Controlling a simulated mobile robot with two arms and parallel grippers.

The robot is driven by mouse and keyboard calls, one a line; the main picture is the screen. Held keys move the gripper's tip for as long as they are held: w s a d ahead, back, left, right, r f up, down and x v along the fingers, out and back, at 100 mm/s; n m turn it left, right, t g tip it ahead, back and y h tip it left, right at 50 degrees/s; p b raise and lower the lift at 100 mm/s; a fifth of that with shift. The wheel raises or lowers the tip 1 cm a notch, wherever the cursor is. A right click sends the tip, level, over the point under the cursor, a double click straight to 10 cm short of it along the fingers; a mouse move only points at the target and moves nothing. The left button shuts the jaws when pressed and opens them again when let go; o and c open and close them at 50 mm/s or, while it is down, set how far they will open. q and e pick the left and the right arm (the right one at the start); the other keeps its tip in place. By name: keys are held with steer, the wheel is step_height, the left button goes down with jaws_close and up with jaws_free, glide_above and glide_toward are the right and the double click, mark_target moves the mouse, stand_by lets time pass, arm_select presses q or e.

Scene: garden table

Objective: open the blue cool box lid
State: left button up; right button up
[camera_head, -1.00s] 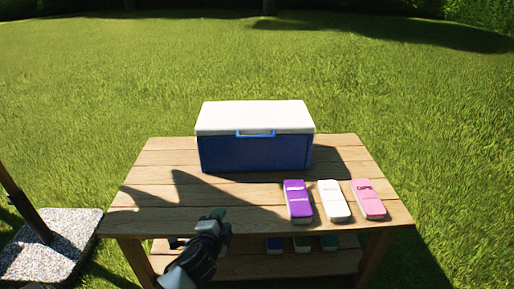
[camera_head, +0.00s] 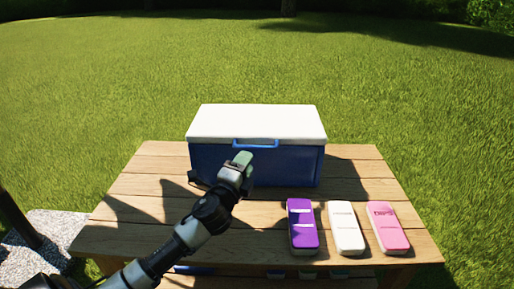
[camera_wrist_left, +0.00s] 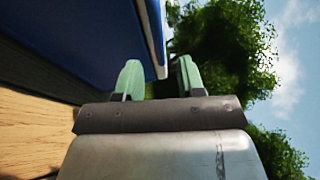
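The blue cool box (camera_head: 255,165) stands on the wooden table with its white lid (camera_head: 257,121) closed. A light blue handle (camera_head: 256,144) runs along the lid's front edge. My left gripper (camera_head: 243,158) is in front of the box, just below the handle's left part. In the left wrist view its green fingertips (camera_wrist_left: 158,72) are apart with a gap between them. There the blue box wall (camera_wrist_left: 85,35) is close on the left, and the lid's edge (camera_wrist_left: 153,35) ends near the gap. I cannot tell whether the fingers touch it. My right gripper is not in view.
A purple case (camera_head: 302,226), a white case (camera_head: 346,228) and a pink case (camera_head: 387,227) lie at the table's front right. The wooden table (camera_head: 140,208) is clear at left. Partly hidden items sit on a lower shelf. A stone base (camera_head: 45,240) stands at left.

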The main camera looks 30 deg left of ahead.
mark_target(256, 146)
arm_select(q)
steer(key=b+x, duration=0.1)
steer(key=x, duration=0.6)
steer(key=shift+f, duration=0.1)
steer(key=shift+c, duration=0.5)
jaws_close()
